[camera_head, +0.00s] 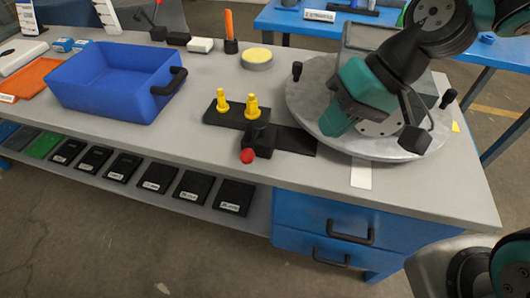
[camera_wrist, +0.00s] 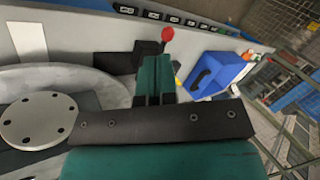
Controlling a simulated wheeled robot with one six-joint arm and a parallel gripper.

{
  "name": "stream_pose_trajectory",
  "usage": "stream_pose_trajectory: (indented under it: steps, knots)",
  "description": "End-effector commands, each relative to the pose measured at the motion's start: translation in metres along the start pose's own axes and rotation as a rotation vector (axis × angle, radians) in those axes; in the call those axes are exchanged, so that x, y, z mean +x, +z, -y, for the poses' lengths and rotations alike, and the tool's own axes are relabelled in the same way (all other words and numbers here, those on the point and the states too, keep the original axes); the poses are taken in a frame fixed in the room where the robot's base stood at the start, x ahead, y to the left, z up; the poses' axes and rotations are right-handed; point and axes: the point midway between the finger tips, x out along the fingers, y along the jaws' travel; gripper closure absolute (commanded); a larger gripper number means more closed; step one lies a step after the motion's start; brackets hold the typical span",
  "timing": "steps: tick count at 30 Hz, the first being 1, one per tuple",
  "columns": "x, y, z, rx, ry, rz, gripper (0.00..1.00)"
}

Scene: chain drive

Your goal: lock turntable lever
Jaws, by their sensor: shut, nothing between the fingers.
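The turntable (camera_head: 307,92) is a round grey metal disc at the right of the bench, partly hidden by my arm. Its rim and bolted hub plate (camera_wrist: 38,118) show at left in the wrist view. The lever has a red knob (camera_head: 247,156) and sits by a black block (camera_head: 262,140) at the disc's front left; the knob also shows in the wrist view (camera_wrist: 168,34). My gripper (camera_head: 334,127) has teal fingers, shut and empty, over the disc's front left part. It is apart from the knob in the head view. In the wrist view its fingertips (camera_wrist: 154,60) lie just below the knob.
Two yellow pegs (camera_head: 251,107) stand on a black plate behind the lever. Black handles (camera_head: 297,71) rise from the disc's rim. A blue bin (camera_head: 110,85) stands at left. The bench's front strip (camera_head: 190,145) is clear. A white strip (camera_head: 361,174) lies before the disc.

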Motion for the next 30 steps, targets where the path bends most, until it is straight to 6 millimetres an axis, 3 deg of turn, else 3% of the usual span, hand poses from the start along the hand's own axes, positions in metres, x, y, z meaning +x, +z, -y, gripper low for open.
stream_pose_trajectory:
  steps: [1,3,9,23,30]
  knots:
    - [0.017,-0.011,-0.015,0.082,-0.031,-0.01,1.0]
    - [0.032,-0.025,-0.029,0.18,-0.073,-0.039,1.0]
    - [0.058,-0.048,-0.055,0.353,-0.144,-0.091,1.0]
    - [0.063,-0.051,-0.057,0.373,-0.153,-0.097,1.0]
    - [0.099,-0.054,-0.052,0.372,-0.152,-0.092,1.0]
